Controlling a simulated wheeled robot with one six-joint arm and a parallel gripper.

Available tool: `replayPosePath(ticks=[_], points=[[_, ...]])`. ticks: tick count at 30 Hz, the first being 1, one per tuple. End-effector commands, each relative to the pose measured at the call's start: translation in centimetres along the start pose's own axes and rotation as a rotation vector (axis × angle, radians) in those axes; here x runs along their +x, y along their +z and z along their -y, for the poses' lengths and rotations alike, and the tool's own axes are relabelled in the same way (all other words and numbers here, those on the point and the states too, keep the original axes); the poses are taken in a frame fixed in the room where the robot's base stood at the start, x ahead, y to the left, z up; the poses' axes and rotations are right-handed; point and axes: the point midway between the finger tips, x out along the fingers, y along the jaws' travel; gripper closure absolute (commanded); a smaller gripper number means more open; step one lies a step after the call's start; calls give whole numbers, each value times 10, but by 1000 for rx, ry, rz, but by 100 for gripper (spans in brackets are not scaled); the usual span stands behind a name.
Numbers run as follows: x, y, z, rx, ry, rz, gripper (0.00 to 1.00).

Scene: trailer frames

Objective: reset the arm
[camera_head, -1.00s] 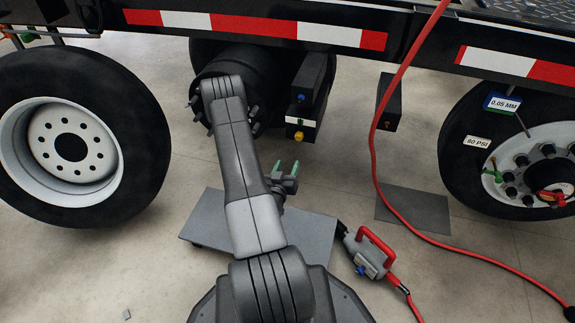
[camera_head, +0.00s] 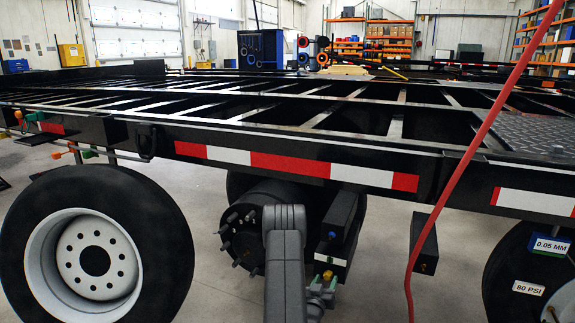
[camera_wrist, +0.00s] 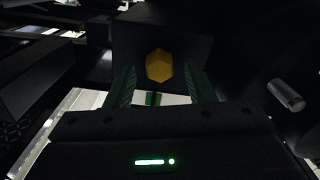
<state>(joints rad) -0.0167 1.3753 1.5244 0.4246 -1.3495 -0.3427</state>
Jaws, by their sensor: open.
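My gripper (camera_wrist: 158,88) shows in the wrist view with its two green fingers apart and nothing between them. A yellow hex-shaped fitting (camera_wrist: 159,65) on a dark box lies beyond the fingertips; I cannot tell the gap. In the head view my grey arm reaches up at the lower middle, in front of the wheel hub (camera_head: 262,222).
The trailer frame (camera_head: 250,140) with its red and white strip spans the view. A wheel (camera_head: 95,255) stands at left, another tire (camera_head: 520,270) at right. A red hose (camera_head: 470,150) hangs in front at right. Shelves (camera_head: 380,40) stand far behind.

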Motion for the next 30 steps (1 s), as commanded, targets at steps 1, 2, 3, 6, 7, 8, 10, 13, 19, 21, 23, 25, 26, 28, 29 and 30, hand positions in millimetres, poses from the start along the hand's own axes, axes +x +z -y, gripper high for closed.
replayPosePath(ticks=[1,2,3,6,7,8,10,13,19,21,23,25,26,28,29,30], points=[[4,0,0,1,1,-1,51],[6,0,0,0,0,-1,51],[7,0,0,0,0,-1,51],[8,-1,0,1,-1,-1,51],[8,-1,0,3,-1,-1,51],[8,-1,0,4,-1,-1,51],[8,-1,0,4,-1,-1,51],[8,-1,0,4,-1,0,51],[-1,-1,0,0,-2,3,51],[-10,-1,0,-2,-2,3,51],[-20,-2,0,-3,-3,4,51],[-33,-2,1,-3,-4,4,51],[-40,-2,1,-2,-4,5,51],[-54,-1,1,-4,-5,6,51],[-60,-2,1,-3,-5,5,51],[-68,-2,1,-3,-4,4,51]])
